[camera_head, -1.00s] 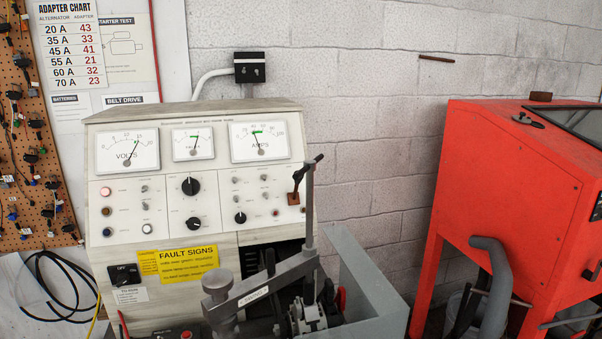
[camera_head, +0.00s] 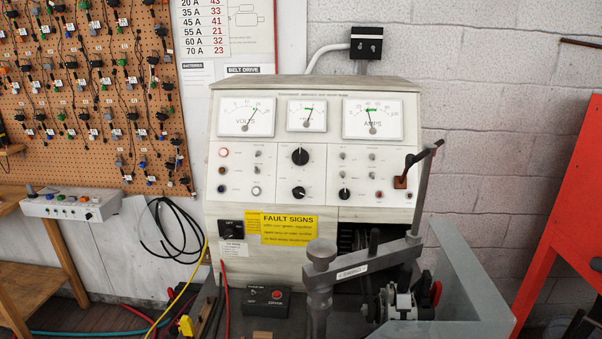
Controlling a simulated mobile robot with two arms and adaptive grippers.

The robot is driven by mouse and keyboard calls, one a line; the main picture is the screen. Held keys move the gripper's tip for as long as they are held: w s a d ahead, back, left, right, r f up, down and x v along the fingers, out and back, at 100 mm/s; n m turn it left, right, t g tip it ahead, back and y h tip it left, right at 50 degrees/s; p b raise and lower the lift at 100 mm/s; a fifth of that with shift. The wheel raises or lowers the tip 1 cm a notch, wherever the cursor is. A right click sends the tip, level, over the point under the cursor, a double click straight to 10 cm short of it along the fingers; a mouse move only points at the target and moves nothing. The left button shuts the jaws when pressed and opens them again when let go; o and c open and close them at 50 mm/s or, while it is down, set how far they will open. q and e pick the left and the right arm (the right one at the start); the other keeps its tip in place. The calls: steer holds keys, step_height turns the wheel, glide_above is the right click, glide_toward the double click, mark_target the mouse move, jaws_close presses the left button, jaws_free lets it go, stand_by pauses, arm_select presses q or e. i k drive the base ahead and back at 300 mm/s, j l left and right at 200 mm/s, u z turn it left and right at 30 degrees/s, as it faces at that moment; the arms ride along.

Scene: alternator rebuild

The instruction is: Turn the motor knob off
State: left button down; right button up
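The test bench panel (camera_head: 224,180) stands against the wall in the middle of the view. A black switch (camera_head: 231,230) with white "OFF" lettering sits at its lower left. The panel also has a larger black knob (camera_head: 300,156) under the middle meter, a black knob (camera_head: 298,192) below that, and another (camera_head: 344,194) to the right. The labels are too small to tell which is the motor knob. The volts (camera_head: 246,117) and amps (camera_head: 372,119) meters have raised needles. Neither of my grippers is in view.
A grey clamp arm (camera_head: 362,262) and the alternator (camera_head: 402,302) stand before the panel, with a grey guard (camera_head: 468,275) at right. A small black box (camera_head: 264,302) sits at the front.

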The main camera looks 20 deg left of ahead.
mark_target(298, 192)
steer(key=l+u, duration=0.15)
steer(key=l, duration=0.25)
steer(key=k+l+u, duration=0.1)
steer(key=l, duration=0.35)
steer(key=k+l+u, duration=0.15)
steer(key=l, duration=0.25)
steer(key=i, duration=0.05)
